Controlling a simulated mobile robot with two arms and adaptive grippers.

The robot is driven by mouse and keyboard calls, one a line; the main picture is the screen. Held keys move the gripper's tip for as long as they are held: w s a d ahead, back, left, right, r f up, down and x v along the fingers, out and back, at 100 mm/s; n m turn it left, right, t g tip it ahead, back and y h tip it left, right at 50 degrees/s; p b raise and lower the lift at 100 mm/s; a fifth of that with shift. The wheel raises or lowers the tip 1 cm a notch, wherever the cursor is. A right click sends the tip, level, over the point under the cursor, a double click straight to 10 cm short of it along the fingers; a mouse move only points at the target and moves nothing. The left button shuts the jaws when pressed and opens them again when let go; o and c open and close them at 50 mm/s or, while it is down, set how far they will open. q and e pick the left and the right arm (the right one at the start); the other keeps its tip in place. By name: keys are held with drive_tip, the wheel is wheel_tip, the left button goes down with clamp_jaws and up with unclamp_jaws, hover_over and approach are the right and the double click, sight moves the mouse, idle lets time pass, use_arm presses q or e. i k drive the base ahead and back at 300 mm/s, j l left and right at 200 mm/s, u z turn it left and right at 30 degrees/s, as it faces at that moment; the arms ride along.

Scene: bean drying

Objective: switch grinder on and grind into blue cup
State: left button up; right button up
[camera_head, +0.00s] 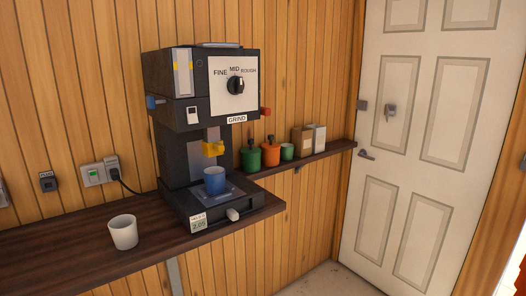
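The grinder (178,118) is a tall dark machine standing on the brown wooden counter, with a white dial panel marked FINE, MID and ROUGH. Its black knob (236,86) sits in the middle of that panel, under the word MID. A GRIND label (236,119) is below the panel, and a white rocker-like switch (192,115) is on the front at the left. The inside of the cup is not clear. Neither of my grippers shows.
A white cup (123,231) stands on the counter (62,250) left of the grinder. A power cord runs to a wall socket (94,174). Green and orange pots (271,153) and small boxes (302,139) stand on a narrow shelf at right. A white door (420,130) is beyond.

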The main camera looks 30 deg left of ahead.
sight(192, 112)
drive_tip(key=u, duration=1.2)
